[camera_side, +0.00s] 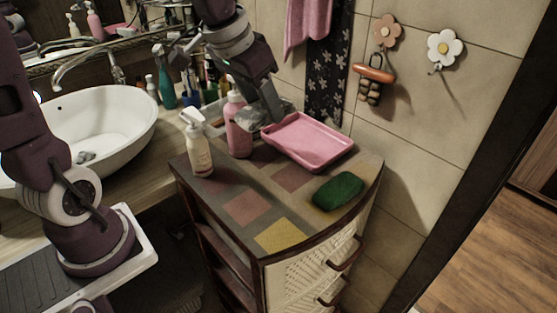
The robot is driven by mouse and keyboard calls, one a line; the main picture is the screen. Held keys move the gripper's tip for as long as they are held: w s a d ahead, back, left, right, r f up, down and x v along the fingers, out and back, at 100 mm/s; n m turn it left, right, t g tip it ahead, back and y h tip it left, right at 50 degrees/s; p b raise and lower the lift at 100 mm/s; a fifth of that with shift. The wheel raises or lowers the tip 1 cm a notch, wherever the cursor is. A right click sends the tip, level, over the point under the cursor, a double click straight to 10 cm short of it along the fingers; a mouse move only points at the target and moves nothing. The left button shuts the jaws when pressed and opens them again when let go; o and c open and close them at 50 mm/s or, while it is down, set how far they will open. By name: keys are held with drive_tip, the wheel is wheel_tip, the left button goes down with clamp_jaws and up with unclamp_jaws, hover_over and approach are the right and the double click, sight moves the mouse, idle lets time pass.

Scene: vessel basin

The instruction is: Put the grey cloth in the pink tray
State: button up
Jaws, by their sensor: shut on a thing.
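The pink tray (318,153) lies flat on the patchwork top of a small cabinet, near the wall, and its visible floor is empty. The grey cloth (247,117) is at the tray's left, behind the pink pump bottle, which hides part of it. My gripper (268,117) comes down from above at the tray's left back corner and is shut on the grey cloth. The fingertips are dark and small here, so the exact grip on the cloth is hard to see.
The pink pump bottle (238,128) and a white spray bottle (197,148) stand left of the tray. A green oval object (338,191) lies in front of it. A white basin (95,130) is at left. The cabinet top's front (260,215) is clear.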

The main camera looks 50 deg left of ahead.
sight(271, 177)
wheel_tip(271, 177, down, 16)
drive_tip(key=shift+r, duration=0.1)
drive_tip(key=o, duration=1.5)
